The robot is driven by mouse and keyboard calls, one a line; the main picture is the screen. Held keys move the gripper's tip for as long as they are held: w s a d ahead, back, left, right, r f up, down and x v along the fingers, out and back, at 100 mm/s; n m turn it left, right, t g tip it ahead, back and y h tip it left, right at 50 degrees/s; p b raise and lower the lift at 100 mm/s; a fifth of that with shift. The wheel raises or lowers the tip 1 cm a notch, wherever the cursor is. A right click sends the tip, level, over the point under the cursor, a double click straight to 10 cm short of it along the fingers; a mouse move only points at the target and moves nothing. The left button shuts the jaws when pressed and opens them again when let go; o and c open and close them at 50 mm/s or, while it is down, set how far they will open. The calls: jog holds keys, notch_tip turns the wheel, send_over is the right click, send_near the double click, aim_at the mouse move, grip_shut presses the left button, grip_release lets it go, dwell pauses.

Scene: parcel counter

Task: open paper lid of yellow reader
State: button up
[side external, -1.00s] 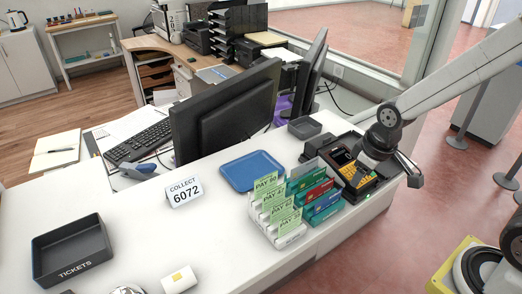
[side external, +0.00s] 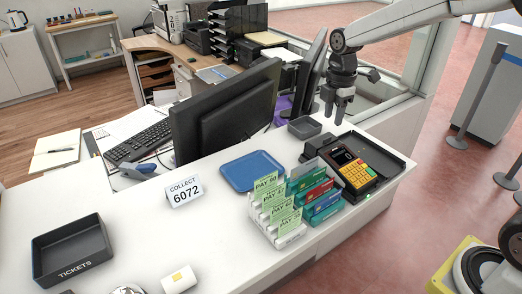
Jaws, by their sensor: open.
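The yellow reader (side external: 352,170) is a card terminal with a dark screen and a yellow keypad. It sits in a black tray (side external: 385,153) at the right end of the white counter. Its paper lid cannot be clearly told apart at this size. My gripper (side external: 339,118) points down, open and empty. It is raised above the counter's far edge, behind the reader and apart from it, near the small grey tray.
Card holders with green "PAY" slips (side external: 278,208) stand left of the reader. A small grey tray (side external: 304,128) and a blue tray (side external: 252,171) lie behind them. Monitors (side external: 226,115) stand beyond. The counter's left front has free room.

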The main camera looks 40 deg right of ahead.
aim_at(327, 138)
jog(key=shift+w+d+r+n, duration=0.25)
jog(key=shift+w+r+n, duration=0.2)
jog(key=shift+n, duration=0.25)
jog(key=shift+f, duration=0.2)
jog(key=shift+f, duration=3.8)
